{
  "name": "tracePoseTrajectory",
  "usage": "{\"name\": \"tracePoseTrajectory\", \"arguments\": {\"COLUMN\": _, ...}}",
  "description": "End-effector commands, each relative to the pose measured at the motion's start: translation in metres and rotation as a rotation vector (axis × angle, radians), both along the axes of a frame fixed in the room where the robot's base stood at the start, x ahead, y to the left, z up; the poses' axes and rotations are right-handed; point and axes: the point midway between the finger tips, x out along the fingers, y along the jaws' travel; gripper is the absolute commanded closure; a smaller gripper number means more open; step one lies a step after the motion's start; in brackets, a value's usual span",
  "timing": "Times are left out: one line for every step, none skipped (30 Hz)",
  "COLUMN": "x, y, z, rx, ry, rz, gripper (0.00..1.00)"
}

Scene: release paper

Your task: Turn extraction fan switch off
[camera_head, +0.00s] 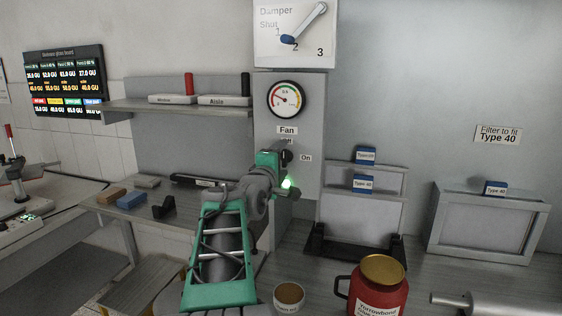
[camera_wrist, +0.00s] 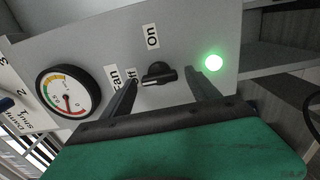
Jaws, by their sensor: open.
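The fan switch is a black rotary knob (camera_wrist: 158,74) on the grey panel, between labels reading "On" and partly hidden "Off". In the head view the knob (camera_head: 287,156) is mostly covered by my gripper. A green lamp (camera_wrist: 214,62) is lit on the panel; its glow (camera_head: 287,183) also shows in the head view. My gripper (camera_wrist: 158,92) is open, with one finger on each side of the knob in the wrist view. I cannot tell whether the fingers touch it. In the head view my gripper (camera_head: 288,172) is up against the panel.
A round gauge (camera_head: 286,99) and a damper lever (camera_head: 303,24) are above the switch. A shelf (camera_head: 180,106) is to the left. A red jug (camera_head: 378,288) and a brown-topped cup (camera_head: 288,294) stand on the bench below. Filter frames (camera_head: 362,208) stand to the right.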

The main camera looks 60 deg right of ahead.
Motion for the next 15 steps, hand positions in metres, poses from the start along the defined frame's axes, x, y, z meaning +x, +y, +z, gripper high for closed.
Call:
{"name": "tracePoseTrajectory", "arguments": {"x": 0.000, "y": 0.000, "z": 0.000, "rx": 0.000, "ry": 0.000, "rz": 0.000, "gripper": 0.31}}
{"name": "tracePoseTrajectory", "arguments": {"x": 0.000, "y": 0.000, "z": 0.000, "rx": 0.000, "ry": 0.000, "rz": 0.000, "gripper": 0.31}}
{"name": "tracePoseTrajectory", "arguments": {"x": 0.000, "y": 0.000, "z": 0.000, "rx": 0.000, "ry": 0.000, "rz": 0.000, "gripper": 0.31}}
{"name": "tracePoseTrajectory", "arguments": {"x": 0.000, "y": 0.000, "z": 0.000, "rx": 0.001, "ry": 0.000, "rz": 0.000, "gripper": 0.31}}
{"name": "tracePoseTrajectory", "arguments": {"x": 0.000, "y": 0.001, "z": 0.000, "rx": 0.000, "ry": 0.000, "rz": 0.000, "gripper": 0.31}}
{"name": "tracePoseTrajectory", "arguments": {"x": 0.000, "y": 0.003, "z": -0.001, "rx": 0.000, "ry": 0.000, "rz": 0.001, "gripper": 0.31}}
{"name": "tracePoseTrajectory", "arguments": {"x": 0.000, "y": 0.005, "z": -0.001, "rx": 0.000, "ry": -0.001, "rz": 0.001, "gripper": 0.31}}
{"name": "tracePoseTrajectory", "arguments": {"x": 0.000, "y": 0.009, "z": -0.001, "rx": -0.001, "ry": -0.001, "rz": 0.002, "gripper": 0.31}}
{"name": "tracePoseTrajectory", "arguments": {"x": -0.001, "y": 0.015, "z": -0.001, "rx": -0.002, "ry": -0.002, "rz": 0.003, "gripper": 0.31}}
{"name": "tracePoseTrajectory", "arguments": {"x": -0.002, "y": 0.021, "z": -0.001, "rx": -0.002, "ry": -0.002, "rz": 0.003, "gripper": 0.31}}
{"name": "tracePoseTrajectory", "arguments": {"x": -0.003, "y": 0.027, "z": -0.001, "rx": -0.003, "ry": -0.002, "rz": 0.003, "gripper": 0.31}}
{"name": "tracePoseTrajectory", "arguments": {"x": -0.004, "y": 0.036, "z": -0.001, "rx": -0.003, "ry": -0.002, "rz": 0.005, "gripper": 0.31}}
{"name": "tracePoseTrajectory", "arguments": {"x": -0.005, "y": 0.043, "z": -0.001, "rx": -0.003, "ry": -0.002, "rz": 0.004, "gripper": 0.31}}
{"name": "tracePoseTrajectory", "arguments": {"x": -0.006, "y": 0.049, "z": -0.002, "rx": -0.002, "ry": -0.002, "rz": 0.004, "gripper": 0.31}}
{"name": "tracePoseTrajectory", "arguments": {"x": -0.008, "y": 0.056, "z": -0.002, "rx": -0.002, "ry": -0.002, "rz": 0.004, "gripper": 0.31}}
